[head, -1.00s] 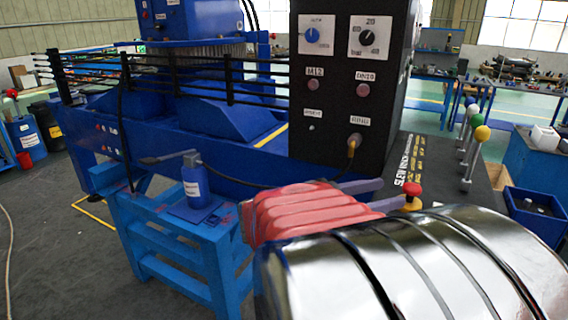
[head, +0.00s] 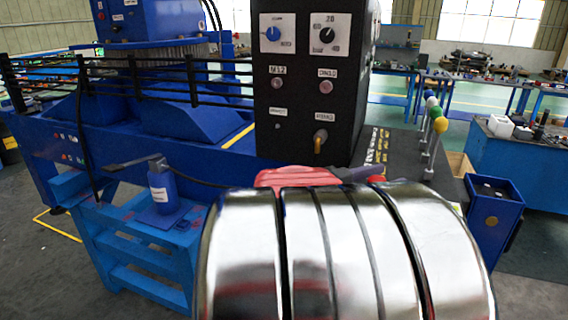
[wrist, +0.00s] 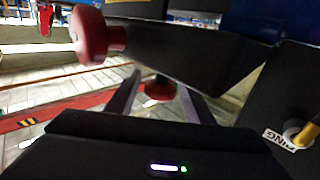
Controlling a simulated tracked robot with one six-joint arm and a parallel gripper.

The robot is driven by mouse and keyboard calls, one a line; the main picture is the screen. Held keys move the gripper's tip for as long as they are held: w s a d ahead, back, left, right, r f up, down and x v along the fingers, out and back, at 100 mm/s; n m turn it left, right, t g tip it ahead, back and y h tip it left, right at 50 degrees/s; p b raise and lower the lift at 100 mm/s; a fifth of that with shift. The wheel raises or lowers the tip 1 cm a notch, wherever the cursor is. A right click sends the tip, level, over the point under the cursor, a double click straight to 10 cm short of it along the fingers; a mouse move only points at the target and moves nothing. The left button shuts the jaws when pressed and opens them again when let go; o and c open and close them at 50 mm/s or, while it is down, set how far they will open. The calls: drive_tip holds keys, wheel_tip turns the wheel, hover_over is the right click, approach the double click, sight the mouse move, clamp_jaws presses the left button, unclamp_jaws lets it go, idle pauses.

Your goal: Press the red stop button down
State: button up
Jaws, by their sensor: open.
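In the head view, a small red piece (head: 376,179), probably the stop button's cap, shows at the tip of my gripper (head: 365,173). My arm hides the rest of it. In the wrist view, my gripper (wrist: 159,83) has two grey fingers spread apart, with nothing held. A red round cap (wrist: 160,91) on a dark base appears between them, beyond or near the tips. I cannot tell whether they touch. A larger red knob (wrist: 90,35) is at the upper left of that view; I cannot tell which of the two is the stop button.
A black control box (head: 300,105) with dials stands behind my gripper. Levers with coloured balls (head: 440,125) stand to the right, beside a blue bin (head: 494,215). A blue bottle (head: 163,188) stands on a blue stand (head: 125,235) at left.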

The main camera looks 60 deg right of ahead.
drive_tip(key=shift+x, duration=1.1)
clamp_jaws()
